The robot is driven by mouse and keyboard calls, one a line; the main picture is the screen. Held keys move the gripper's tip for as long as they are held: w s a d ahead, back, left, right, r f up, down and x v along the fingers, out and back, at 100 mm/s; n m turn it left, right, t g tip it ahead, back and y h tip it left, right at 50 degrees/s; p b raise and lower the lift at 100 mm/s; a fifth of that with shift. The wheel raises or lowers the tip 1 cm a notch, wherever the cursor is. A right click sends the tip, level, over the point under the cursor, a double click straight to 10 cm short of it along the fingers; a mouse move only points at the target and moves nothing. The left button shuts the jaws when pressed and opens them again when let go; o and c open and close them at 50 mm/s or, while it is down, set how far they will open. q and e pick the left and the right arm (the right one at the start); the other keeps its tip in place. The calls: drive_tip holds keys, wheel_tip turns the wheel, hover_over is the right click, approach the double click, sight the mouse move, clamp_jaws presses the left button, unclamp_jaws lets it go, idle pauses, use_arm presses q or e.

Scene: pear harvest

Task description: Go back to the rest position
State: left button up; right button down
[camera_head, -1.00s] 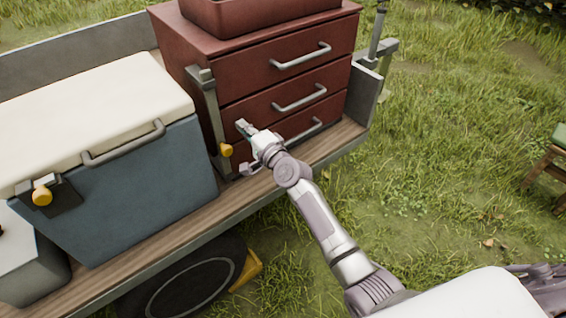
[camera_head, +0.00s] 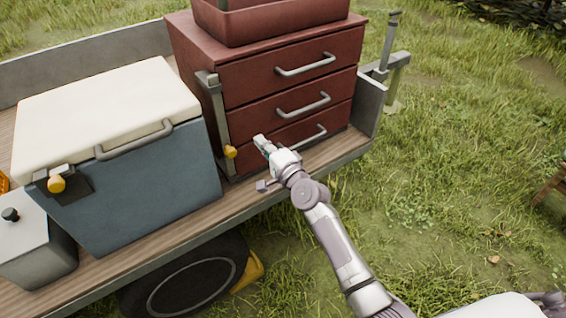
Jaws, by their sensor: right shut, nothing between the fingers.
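My right gripper (camera_head: 261,142) is shut and empty. It hangs in front of the lower drawers of the red drawer cabinet (camera_head: 240,93), right of a yellow knob (camera_head: 230,152) on the cabinet's upright latch bar. I cannot tell whether the fingertips touch the drawer front. The right arm comes in from the bottom right and reaches up and left over the trailer's edge. All drawers look closed. My left gripper is out of view.
The cabinet and a blue cooler with a cream lid (camera_head: 105,105) stand on the wooden trailer bed (camera_head: 240,202). A grey box (camera_head: 35,245) is at the lower left, a wheel (camera_head: 190,280) below the bed. A stool (camera_head: 553,188) shows at the right edge. Open grass (camera_head: 450,170) lies right.

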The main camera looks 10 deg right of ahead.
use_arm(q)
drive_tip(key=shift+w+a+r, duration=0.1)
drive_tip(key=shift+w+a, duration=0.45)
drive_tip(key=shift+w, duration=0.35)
use_arm(e)
drive_tip(key=v, duration=0.7)
drive_tip(key=shift+f, duration=0.25)
